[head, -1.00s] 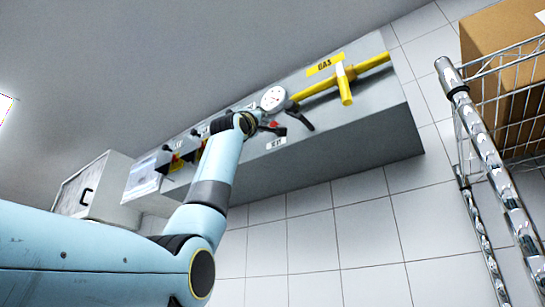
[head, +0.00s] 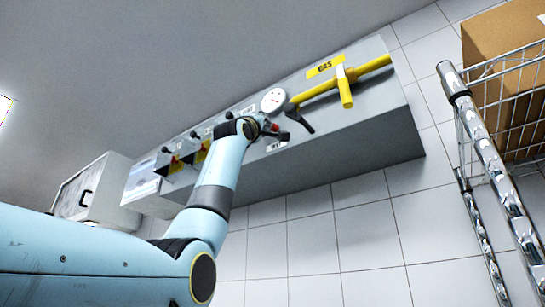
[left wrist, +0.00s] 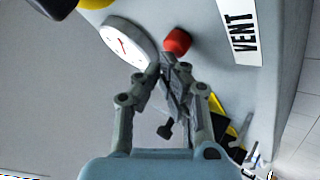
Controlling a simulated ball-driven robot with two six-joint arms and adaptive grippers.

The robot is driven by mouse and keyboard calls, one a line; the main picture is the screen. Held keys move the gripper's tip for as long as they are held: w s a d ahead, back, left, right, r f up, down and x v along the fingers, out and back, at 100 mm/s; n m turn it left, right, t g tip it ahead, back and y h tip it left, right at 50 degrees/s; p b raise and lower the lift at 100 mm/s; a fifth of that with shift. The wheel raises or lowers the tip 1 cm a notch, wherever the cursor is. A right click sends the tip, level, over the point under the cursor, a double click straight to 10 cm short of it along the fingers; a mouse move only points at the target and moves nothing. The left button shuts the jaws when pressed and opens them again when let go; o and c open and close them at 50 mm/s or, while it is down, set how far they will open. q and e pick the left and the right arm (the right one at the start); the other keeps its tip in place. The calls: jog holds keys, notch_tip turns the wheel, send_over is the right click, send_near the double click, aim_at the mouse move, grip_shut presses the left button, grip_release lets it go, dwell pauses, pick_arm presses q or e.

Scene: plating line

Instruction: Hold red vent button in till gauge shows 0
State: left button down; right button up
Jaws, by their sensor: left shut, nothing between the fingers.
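The red vent button (left wrist: 177,41) stands out from the grey panel in the left wrist view, between the round white gauge (left wrist: 127,42) and the VENT label (left wrist: 240,32). The gauge also shows in the head view (head: 274,99); its reading is too small to tell. My left gripper (left wrist: 172,62) is shut and empty, its tips right by the button's near side. I cannot tell whether they touch it. In the head view my left gripper (head: 274,130) is at the panel just below the gauge, partly covering the button. My right gripper is not in view.
A yellow gas pipe with a handle (head: 345,86) runs along the panel right of the gauge, with a black lever (head: 299,118) below. A wire shelf (head: 480,130) with a cardboard box (head: 500,50) stands at the right. A white cabinet (head: 95,190) is at the left.

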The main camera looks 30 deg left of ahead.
pick_arm(q)
jog(key=shift+w+p, duration=0.3)
jog(key=shift+w, duration=0.1)
dwell(1.5)
jog(key=shift+s, duration=0.15)
dwell(1.5)
jog(key=shift+s+b, duration=0.75)
jog(key=shift+s, duration=0.05)
jog(key=s+b, duration=0.2)
jog(key=s, duration=0.1)
jog(key=s+b, duration=0.1)
jog(key=s, duration=0.1)
jog(key=shift+a, duration=0.25)
